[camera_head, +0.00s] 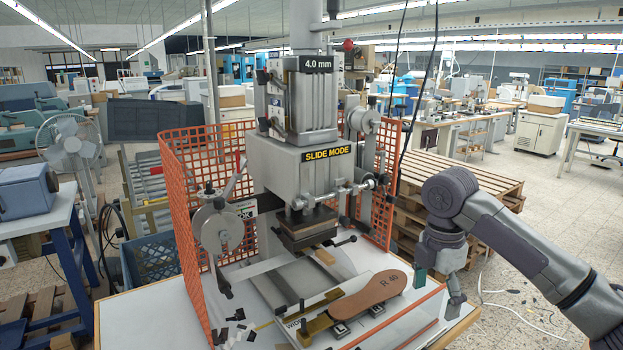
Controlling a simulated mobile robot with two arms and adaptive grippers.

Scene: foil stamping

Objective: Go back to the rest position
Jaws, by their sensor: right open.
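My right arm comes in from the right edge, and its gripper (452,290) hangs at the right edge of the white work table, beside the foil stamping machine (306,160). The gripper is open, with nothing seen between its fingers. A brown sole-shaped piece (372,297) marked "R 40" lies on the machine's slide in front of the press head. A brass-coloured bar (318,325) lies at its left end. The gripper is apart from the sole piece. My left gripper is not in view.
An orange mesh guard (190,205) stands around the machine's back and sides. Wooden pallets (480,195) are stacked behind my right arm. A blue crate (150,262) and a fan (70,145) stand at the left. The floor at the right has loose cables and scraps.

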